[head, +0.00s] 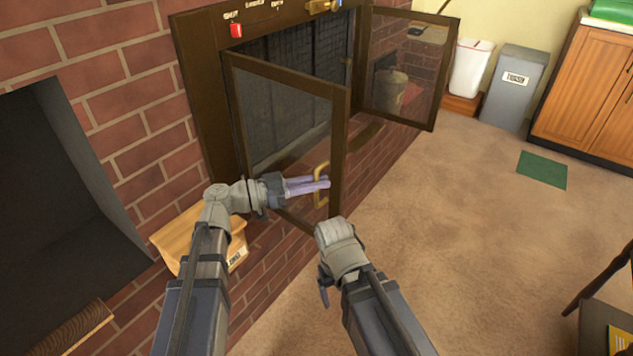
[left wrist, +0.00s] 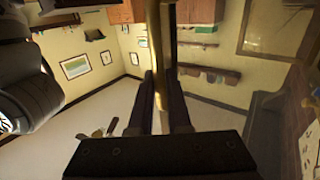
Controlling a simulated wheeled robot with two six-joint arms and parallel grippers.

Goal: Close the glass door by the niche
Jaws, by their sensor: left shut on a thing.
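A brick fireplace has two framed glass doors, both standing open. The left glass door (head: 285,118) is nearer me, beside the dark niche (head: 50,190) in the brick wall. Its brass handle (head: 321,172) is at its free edge. My left gripper (head: 322,184) is shut on that handle; in the left wrist view the brass bar (left wrist: 158,60) runs between the fingers. The right glass door (head: 405,65) stands swung outward at the far side. My right gripper (head: 324,292) hangs low over the floor, apart from the doors; its fingers are mostly hidden behind its wrist.
A wooden box (head: 195,232) stands against the bricks below my left forearm. A white bin (head: 471,68), a grey bin (head: 515,85) and a wooden cabinet (head: 590,85) are at the back right. A green mat (head: 542,170) lies on otherwise open carpet.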

